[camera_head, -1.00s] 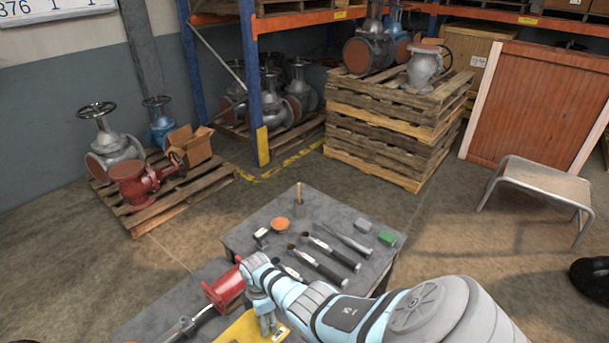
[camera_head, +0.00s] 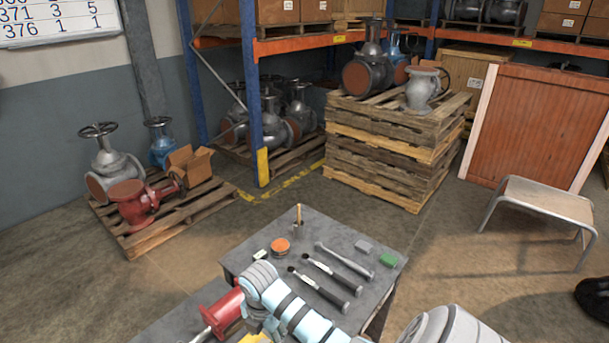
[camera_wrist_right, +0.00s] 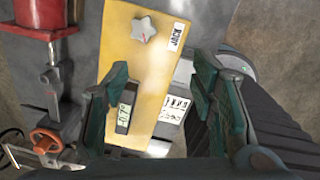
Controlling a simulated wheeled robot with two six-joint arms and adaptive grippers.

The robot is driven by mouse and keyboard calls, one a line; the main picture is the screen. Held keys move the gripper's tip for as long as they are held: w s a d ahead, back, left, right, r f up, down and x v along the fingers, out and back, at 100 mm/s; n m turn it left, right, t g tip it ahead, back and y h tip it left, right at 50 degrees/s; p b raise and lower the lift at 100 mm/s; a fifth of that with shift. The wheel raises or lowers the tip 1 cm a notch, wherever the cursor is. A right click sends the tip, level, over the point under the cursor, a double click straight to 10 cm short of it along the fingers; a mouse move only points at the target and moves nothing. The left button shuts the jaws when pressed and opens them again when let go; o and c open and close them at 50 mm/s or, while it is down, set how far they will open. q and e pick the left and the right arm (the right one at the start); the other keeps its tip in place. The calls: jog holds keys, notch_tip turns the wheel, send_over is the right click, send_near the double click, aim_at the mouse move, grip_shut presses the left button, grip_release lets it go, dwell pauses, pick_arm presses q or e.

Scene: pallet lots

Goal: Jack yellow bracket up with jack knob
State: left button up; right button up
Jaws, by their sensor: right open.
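The yellow bracket (camera_wrist_right: 165,50) fills the middle of the right wrist view as a flat plate. The pale star-shaped jack knob (camera_wrist_right: 145,30) sits near its far end, beside a white label. Only a small yellow sliver of the bracket (camera_head: 255,337) shows at the bottom of the head view. My right gripper (camera_wrist_right: 158,90) is open, its two dark green fingers either side of the near part of the bracket. The knob lies beyond the fingertips, apart from them. In the head view my right arm hides most of the bracket. My left gripper is not in view.
A red cylinder (camera_head: 220,313) with a metal stem stands left of the bracket. An orange handwheel (camera_wrist_right: 45,141) is at lower left in the wrist view. A small digital gauge (camera_wrist_right: 125,115) lies by the left finger. Several tools lie on the grey table (camera_head: 350,232) behind.

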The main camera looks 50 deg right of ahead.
jog(key=s+a+f+m+t+b, duration=0.1)
jog(key=s+a+f+m, duration=0.1)
jog(key=s+f+m, duration=0.5)
jog(key=s+a+f+m+t+b, duration=0.1)
jog(key=s+a+f+m+b, duration=0.1)
jog(key=s+f+m, duration=0.5)
jog(key=s+m, duration=0.2)
jog(key=m, duration=0.2)
jog(key=shift+a+f+h, duration=0.3)
jog(key=shift+f, duration=0.1)
